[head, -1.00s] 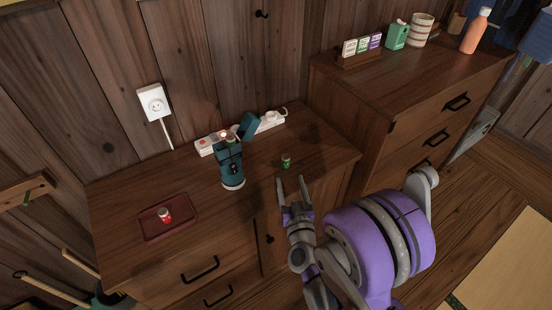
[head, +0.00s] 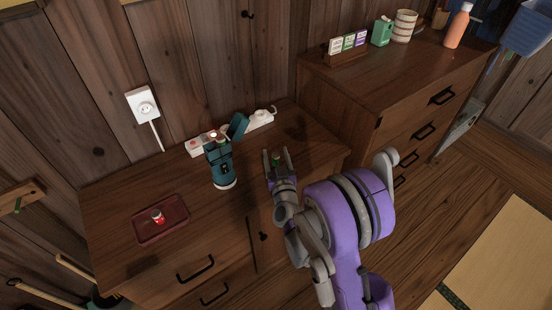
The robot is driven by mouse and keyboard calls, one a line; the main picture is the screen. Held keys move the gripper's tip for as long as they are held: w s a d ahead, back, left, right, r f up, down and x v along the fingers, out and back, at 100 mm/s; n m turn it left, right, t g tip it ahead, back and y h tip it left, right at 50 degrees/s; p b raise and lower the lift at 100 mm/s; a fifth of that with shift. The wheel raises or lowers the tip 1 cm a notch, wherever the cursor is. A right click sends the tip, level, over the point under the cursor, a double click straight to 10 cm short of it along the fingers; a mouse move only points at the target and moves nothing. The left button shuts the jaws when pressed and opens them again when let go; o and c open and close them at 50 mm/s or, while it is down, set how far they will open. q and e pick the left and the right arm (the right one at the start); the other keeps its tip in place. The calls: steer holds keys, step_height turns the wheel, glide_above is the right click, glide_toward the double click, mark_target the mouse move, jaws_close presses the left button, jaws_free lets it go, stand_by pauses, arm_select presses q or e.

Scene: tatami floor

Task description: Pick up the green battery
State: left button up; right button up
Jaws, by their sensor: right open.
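The small green battery (head: 276,157) stands on the brown wooden cabinet top, right of the teal lantern-like device (head: 221,168). My right gripper (head: 276,154) is open, with one finger on each side of the battery as seen from the head. The gripper partly hides the battery's lower part. I cannot tell whether the fingers touch it. My left gripper is not in view.
A dark red tray (head: 147,233) with a red-and-white battery (head: 158,217) lies at the left of the cabinet top. A taller dresser (head: 385,80) stands at the right.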

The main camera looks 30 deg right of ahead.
jaws_close()
stand_by(0.3)
